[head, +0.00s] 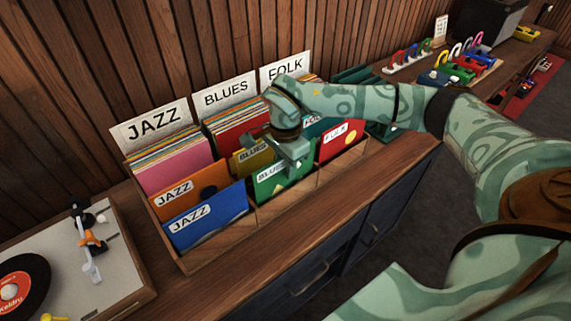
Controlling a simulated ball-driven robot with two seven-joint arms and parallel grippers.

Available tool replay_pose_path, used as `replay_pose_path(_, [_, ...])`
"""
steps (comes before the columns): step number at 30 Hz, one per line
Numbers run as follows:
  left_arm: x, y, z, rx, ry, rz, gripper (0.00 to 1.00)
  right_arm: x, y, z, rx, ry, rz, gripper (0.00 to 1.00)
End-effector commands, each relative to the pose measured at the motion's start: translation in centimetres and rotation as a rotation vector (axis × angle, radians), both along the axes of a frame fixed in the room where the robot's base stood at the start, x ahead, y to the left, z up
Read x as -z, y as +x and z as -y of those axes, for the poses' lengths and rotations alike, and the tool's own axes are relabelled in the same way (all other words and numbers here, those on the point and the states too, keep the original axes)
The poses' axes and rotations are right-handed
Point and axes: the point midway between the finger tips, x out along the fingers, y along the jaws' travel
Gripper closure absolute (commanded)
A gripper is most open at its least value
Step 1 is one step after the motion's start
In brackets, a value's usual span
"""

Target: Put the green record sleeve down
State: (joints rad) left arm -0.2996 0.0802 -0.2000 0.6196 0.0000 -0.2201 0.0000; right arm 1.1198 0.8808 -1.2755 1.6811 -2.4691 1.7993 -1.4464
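The green record sleeve (269,187) with a BLUES label stands upright at the front of the middle, BLUES compartment of the wooden record crate (215,246). My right gripper (291,164) is over that compartment, pointing down, with its fingers at the sleeve's top edge and appearing shut on it. The gripper covers part of the sleeve's upper right. A yellow BLUES sleeve (243,160) stands just behind it. Whether the green sleeve's lower edge touches the crate floor is hidden by the front wall. My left gripper is not in view.
Blue (207,216) and orange (186,195) JAZZ sleeves stand in the left compartment, a red FOLK sleeve (341,142) in the right one. A turntable (85,250) is at left. Coloured capos (470,62) lie farther right. The counter's front strip is clear.

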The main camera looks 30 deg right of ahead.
Motion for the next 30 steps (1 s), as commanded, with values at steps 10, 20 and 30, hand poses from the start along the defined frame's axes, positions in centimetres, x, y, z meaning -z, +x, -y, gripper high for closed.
replay_pose_path(10, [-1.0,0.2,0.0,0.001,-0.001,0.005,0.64,-4.6,0.1,0.0,-0.001,0.000,0.007,0.74])
replay_pose_path(20, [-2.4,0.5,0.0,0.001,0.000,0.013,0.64,-11.8,0.1,0.0,-0.001,-0.001,0.005,0.74])
replay_pose_path(30, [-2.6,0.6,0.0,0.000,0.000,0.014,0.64,-13.3,0.0,0.0,0.000,0.000,0.000,0.74])
